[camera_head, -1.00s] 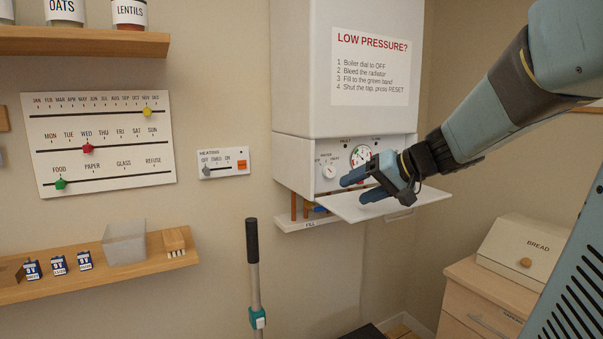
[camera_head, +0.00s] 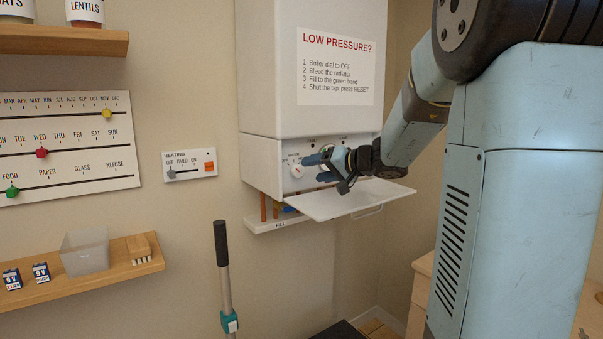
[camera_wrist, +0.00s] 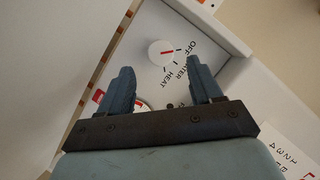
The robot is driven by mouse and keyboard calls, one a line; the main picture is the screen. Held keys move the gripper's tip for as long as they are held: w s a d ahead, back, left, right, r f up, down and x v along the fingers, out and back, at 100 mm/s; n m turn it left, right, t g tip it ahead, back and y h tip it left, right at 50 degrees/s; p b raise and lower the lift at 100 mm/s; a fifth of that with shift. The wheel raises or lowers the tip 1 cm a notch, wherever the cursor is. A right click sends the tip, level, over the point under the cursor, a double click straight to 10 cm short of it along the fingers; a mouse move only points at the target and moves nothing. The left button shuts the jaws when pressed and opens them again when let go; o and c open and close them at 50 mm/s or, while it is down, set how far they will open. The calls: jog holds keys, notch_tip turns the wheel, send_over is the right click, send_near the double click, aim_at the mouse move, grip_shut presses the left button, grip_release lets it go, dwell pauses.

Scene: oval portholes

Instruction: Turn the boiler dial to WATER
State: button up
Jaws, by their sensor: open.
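The boiler dial (camera_head: 297,171) is a small white round knob on the boiler's lower panel. In the wrist view the dial (camera_wrist: 160,53) has a red pointer line, which appears turned toward the OFF label; WATER and HEAT labels follow beside it. My gripper (camera_head: 314,168) is just right of the dial in the head view, fingers pointing left at the panel. In the wrist view my open gripper (camera_wrist: 160,68) has its fingers on either side of the dial, apart from it. I cannot tell the remaining distance. The gauge (camera_wrist: 142,103) is partly hidden by my gripper.
The white boiler (camera_head: 312,70) carries a LOW PRESSURE notice. A lowered white flap (camera_head: 345,202) sticks out below my gripper. A heating switch panel (camera_head: 190,165) is on the wall at left. A dark-handled pole (camera_head: 222,260) stands below. A shelf (camera_head: 115,268) is lower left.

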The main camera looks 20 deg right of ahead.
aim_at(300, 172)
jog(key=shift+x, duration=2.7)
